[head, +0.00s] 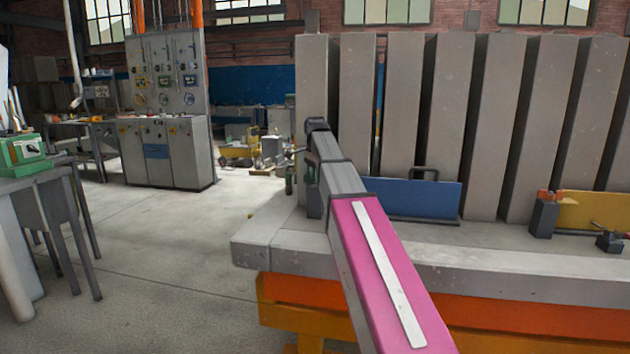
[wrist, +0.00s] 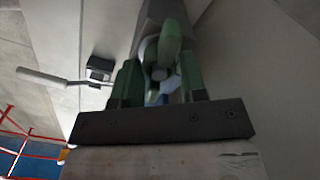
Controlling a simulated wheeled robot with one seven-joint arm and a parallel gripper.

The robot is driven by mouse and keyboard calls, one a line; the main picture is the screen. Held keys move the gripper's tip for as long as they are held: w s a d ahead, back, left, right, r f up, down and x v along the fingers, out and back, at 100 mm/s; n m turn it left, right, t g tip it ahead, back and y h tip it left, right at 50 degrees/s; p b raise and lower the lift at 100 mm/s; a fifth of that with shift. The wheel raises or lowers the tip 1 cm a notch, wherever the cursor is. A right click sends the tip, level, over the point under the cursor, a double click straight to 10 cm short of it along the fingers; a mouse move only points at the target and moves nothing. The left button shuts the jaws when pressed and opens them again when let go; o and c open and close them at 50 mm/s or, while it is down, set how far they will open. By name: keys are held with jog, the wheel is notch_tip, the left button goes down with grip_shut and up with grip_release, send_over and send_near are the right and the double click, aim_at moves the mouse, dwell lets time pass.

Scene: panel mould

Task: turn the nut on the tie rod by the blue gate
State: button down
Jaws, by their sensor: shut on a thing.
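The blue gate (head: 412,198) stands on the mould bed against the grey upright panels, with a dark handle on top. My arm reaches to the left end of the mould, beside this gate. My gripper (wrist: 160,72) shows in the wrist view, its two green fingers closed on the nut (wrist: 169,42), which appears as a rounded green piece. The tie rod is mostly hidden behind the nut and fingers. In the head view my arm covers much of the grip, so the nut cannot be made out there.
A yellow gate (head: 592,212) with clamp hardware stands at the right of the bed. A pale lever (wrist: 48,78) on a dark block lies left of my fingers in the wrist view. A table with a green box (head: 18,153) is at far left. Open floor lies between.

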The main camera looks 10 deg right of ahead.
jog(key=shift+s+a+m, duration=0.1)
jog(key=shift+s+m, duration=0.05)
jog(key=shift+m, duration=1.45)
jog(key=shift+s+m, duration=0.1)
jog(key=shift+m, duration=1.7)
jog(key=shift+s, duration=0.1)
jog(key=shift+m, duration=1.7)
jog(key=c, duration=0.8)
grip_release()
jog(key=shift+o, duration=0.7)
